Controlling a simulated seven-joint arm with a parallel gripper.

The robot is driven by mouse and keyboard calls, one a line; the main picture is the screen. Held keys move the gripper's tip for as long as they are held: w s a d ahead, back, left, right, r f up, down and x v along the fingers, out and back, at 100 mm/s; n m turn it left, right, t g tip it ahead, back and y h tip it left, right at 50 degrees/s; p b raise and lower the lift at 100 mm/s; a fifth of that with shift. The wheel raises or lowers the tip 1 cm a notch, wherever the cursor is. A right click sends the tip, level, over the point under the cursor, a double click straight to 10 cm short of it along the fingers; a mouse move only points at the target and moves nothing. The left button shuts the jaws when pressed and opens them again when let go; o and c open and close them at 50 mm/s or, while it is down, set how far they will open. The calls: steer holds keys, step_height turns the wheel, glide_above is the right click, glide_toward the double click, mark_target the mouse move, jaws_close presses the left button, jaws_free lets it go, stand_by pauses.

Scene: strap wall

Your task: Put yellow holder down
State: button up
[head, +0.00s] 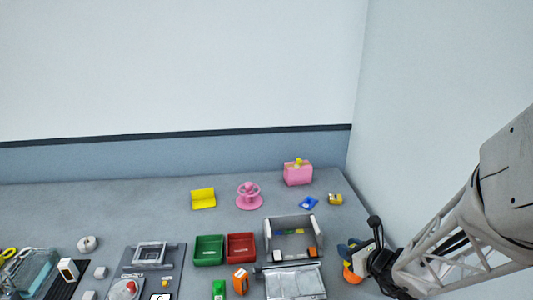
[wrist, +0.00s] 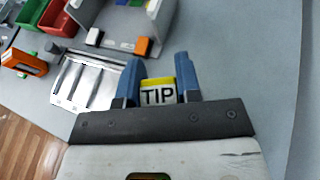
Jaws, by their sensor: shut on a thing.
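My gripper (head: 350,249) is at the right side of the bench in the head view, by the right wall. In the wrist view its two blue fingers (wrist: 157,72) are shut on a yellow holder (wrist: 157,83) with a white label reading "TIP". The holder sits between the fingers, and its lower part is hidden by the dark gripper bar. Whether it touches the bench cannot be told. Another yellow piece (head: 203,198) stands at the back of the bench, and a small yellow block (head: 335,199) lies at the back right.
A grey open box (head: 268,236) and a slotted metal tray (head: 295,283) stand left of my gripper. Green (head: 209,237) and red (head: 241,234) bins, a pink spool (head: 249,200) and a pink box (head: 298,175) are farther off. Bare grey bench lies right of the tray in the wrist view.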

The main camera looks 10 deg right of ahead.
steer(key=w, duration=0.2)
steer(key=w+d, duration=0.1)
steer(key=w, duration=0.4)
steer(key=shift+d+f, duration=0.3)
steer(key=shift+f, duration=0.05)
steer(key=shift+w, duration=0.1)
steer(key=shift+w+d, duration=0.1)
steer(key=shift+w, duration=0.3)
steer(key=shift+f, duration=1.75)
steer(key=shift+f, duration=0.1)
steer(key=o, duration=1)
steer(key=shift+f, duration=0.1)
steer(key=shift+r, duration=0.2)
steer(key=shift+v, duration=3.8)
